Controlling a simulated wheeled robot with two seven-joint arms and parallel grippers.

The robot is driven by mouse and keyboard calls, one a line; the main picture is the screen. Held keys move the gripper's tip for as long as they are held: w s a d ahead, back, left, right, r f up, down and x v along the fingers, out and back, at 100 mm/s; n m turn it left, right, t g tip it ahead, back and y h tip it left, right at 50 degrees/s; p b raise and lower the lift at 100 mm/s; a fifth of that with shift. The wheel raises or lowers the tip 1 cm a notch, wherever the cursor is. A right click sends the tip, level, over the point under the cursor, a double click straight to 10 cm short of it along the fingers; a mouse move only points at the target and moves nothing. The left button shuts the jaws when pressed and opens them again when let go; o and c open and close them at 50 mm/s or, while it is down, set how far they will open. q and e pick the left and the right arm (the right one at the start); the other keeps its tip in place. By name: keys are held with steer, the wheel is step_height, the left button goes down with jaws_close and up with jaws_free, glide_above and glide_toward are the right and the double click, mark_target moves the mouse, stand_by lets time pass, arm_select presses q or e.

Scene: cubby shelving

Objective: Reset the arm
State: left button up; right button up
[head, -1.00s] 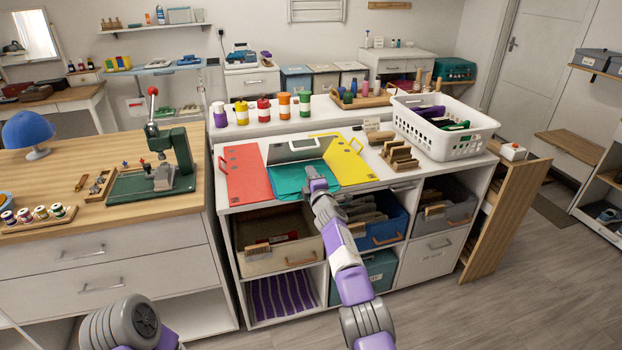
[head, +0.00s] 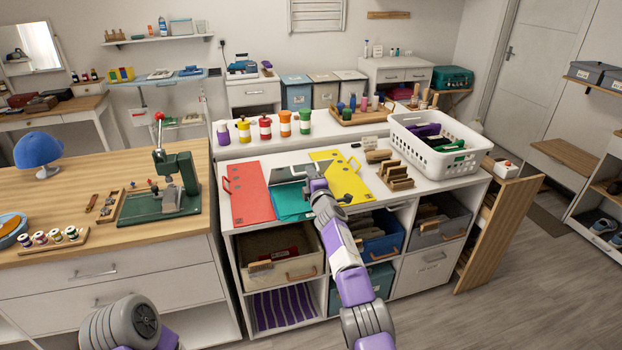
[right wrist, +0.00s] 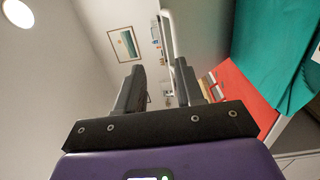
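My right arm reaches up from the bottom of the head view. Its gripper (head: 316,183) is in front of the teal folder (head: 290,201) on the white cubby unit's top (head: 225,170) and hides part of it. In the right wrist view its two fingers (right wrist: 159,85) stand apart with nothing between them. The teal folder (right wrist: 265,50) and the red folder (right wrist: 240,92) are at the right of that view. My left arm shows only as a grey and purple link at the bottom left of the head view; its gripper is out of view.
A red folder (head: 249,194) and a yellow folder (head: 349,183) lie beside the teal one. A white basket (head: 440,145) and a wooden rack (head: 397,176) stand to the right. Floor (head: 520,300) at the right is clear.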

steer(key=s+d+f+m+g+h, duration=0.1)
steer(key=s+d+f+m+g, duration=0.2)
steer(key=f, duration=0.4)
steer(key=s+d+f+m+g+h+p, duration=0.1)
steer(key=s+d+f+m, duration=0.2)
steer(key=f, duration=0.4)
steer(key=s+d+f+m+g+h, duration=0.1)
steer(key=d+f+m+g, duration=0.1)
steer(key=d+f+m, duration=0.4)
steer(key=s+a+f+m+g+y, duration=0.15)
steer(key=s+f+m+g, duration=0.35)
steer(key=s+f, duration=1.45)
steer(key=s+a+r+m+g+y+b, duration=0.1)
steer(key=s+a+m+g, duration=0.2)
steer(key=s, duration=1.3)
steer(key=s+a+r+m+g+y, duration=0.1)
steer(key=s+a+m+g, duration=0.25)
steer(key=s, duration=1.35)
step_height(320, 180, up, 16)
steer(key=p, duration=1.6)
steer(key=shift+w+n, duration=0.35)
steer(key=shift+a+f, duration=0.1)
